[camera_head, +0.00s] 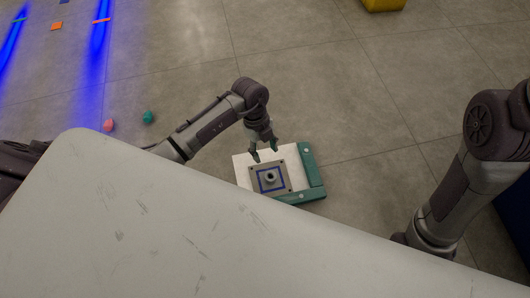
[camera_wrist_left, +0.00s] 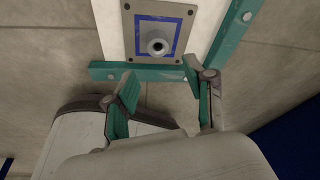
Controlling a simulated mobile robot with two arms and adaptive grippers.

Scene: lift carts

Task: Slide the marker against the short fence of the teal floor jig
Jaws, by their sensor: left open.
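The marker is a grey square plate (camera_head: 286,180) with a blue outline and a round raised knob; it lies on the white board of the floor jig. Teal fences (camera_head: 312,172) run along the jig's right and near sides. In the left wrist view the marker (camera_wrist_left: 184,52) lies close to the crosswise teal bar (camera_wrist_left: 150,73), with a gap to the right-hand fence; contact with the bar is unclear. My left gripper (camera_head: 265,153) is open and empty over the jig's far part. The pale panel in front hides the jig's lower left. My right gripper is not in view.
A pink ball (camera_head: 108,125) and a teal ball (camera_head: 148,117) lie on the floor left of my left arm. A yellow object (camera_head: 384,4) stands at the top edge. The tiled floor right of the jig is clear up to my right arm.

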